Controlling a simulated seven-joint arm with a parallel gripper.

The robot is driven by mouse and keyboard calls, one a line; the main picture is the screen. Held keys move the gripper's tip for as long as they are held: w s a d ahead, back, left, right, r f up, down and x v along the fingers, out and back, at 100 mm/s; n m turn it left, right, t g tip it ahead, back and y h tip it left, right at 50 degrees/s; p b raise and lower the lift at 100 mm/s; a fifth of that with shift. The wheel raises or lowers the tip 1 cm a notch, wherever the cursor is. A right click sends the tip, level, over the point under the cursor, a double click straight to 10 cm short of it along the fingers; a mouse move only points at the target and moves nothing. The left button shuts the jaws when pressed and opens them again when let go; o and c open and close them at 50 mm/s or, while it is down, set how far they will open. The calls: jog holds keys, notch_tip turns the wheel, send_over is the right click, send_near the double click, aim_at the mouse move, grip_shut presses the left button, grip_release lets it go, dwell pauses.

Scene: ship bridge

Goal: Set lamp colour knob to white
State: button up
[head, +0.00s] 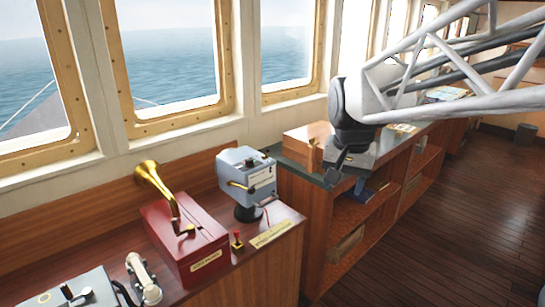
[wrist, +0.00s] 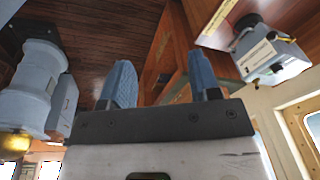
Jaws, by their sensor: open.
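The lamp (head: 236,172) is a blue-grey box on a round black base, with a white label and a yellow handle on its front. Small dark parts show on its top and front; I cannot tell which is the colour knob or how it is set. In the wrist view the lamp (wrist: 270,58) appears upside down at the upper right, beyond the fingers. My gripper (head: 336,172) is to the right of the lamp, apart from it, above the near end of the shelf counter. In the wrist view its two blue fingers (wrist: 163,85) are apart, with nothing held between them.
A red box with a brass horn (head: 196,243) stands left of the lamp. A small red-topped lever (head: 237,241) and a label plate (head: 271,234) are in front. A wooden box (head: 306,143) and a grey device (head: 352,152) are close to my gripper. Windows line the back.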

jog(key=w+a+r+m, duration=0.1)
jog(key=w+a, duration=0.3)
jog(key=w, duration=0.5)
jog(key=m+g, duration=0.2)
jog(key=m, duration=0.3)
send_over(249, 159)
jog(key=f, duration=0.6)
jog(key=shift+s+d, duration=0.3)
jog(key=shift+w+a+f, duration=0.1)
jog(key=shift+w+a, duration=0.2)
jog(key=shift+a, duration=0.05)
jog(key=shift+f, duration=0.1)
jog(key=shift+f, duration=3.8)
jog(key=c, duration=0.9)
